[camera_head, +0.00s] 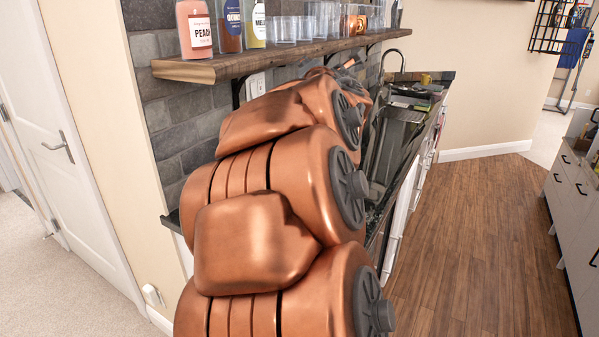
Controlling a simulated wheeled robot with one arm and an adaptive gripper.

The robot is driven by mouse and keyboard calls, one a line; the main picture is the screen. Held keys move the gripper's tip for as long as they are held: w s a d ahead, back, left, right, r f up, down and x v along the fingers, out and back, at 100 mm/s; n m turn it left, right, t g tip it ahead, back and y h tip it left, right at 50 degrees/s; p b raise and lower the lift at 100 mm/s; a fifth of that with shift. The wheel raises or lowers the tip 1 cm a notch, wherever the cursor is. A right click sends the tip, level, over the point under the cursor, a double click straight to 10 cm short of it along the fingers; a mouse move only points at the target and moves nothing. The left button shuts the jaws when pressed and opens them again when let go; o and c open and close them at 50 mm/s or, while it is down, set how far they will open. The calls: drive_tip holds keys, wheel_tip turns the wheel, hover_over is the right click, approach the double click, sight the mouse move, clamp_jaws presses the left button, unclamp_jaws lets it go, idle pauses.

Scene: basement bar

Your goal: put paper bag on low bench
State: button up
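I cannot make out a paper bag in this view. I cannot make out a low bench either. My copper-coloured arm fills the middle of the picture and reaches away from me along the bar counter. Its far end is small and crowded behind the nearer arm links. My gripper cannot be made out clearly there, and neither its fingers nor anything between them can be told.
A wooden wall shelf (230,65) holds bottles and glasses above my arm. The dark bar counter (442,84), with small items, runs behind it. White cabinets (575,195) stand at right. The wooden floor (480,230) between is clear. A white door (60,130) is at left.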

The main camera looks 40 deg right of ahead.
drive_tip(key=a+f+n+y, duration=0.1)
drive_tip(key=f+n+y, duration=0.4)
drive_tip(key=n, duration=0.2)
drive_tip(key=a+f+n+g+y, duration=0.1)
drive_tip(key=f+n+y, duration=0.3)
drive_tip(key=n, duration=0.3)
drive_tip(key=a+f+n+g+y, duration=0.1)
drive_tip(key=a+f+n+y, duration=0.1)
drive_tip(key=f+n+y, duration=0.3)
drive_tip(key=shift+s+f+n+y, duration=0.15)
drive_tip(key=shift+s+f+n, duration=0.05)
drive_tip(key=shift+f+n, duration=0.4)
drive_tip(key=shift+s+f+n+y, duration=0.2)
drive_tip(key=shift+f+n, duration=0.25)
drive_tip(key=shift+n, duration=0.15)
drive_tip(key=shift+p+x, duration=0.45)
drive_tip(key=shift+x, duration=1.4)
drive_tip(key=shift+p+x, duration=0.65)
drive_tip(key=shift+x, duration=1.3)
drive_tip(key=shift+f, duration=0.2)
clamp_jaws()
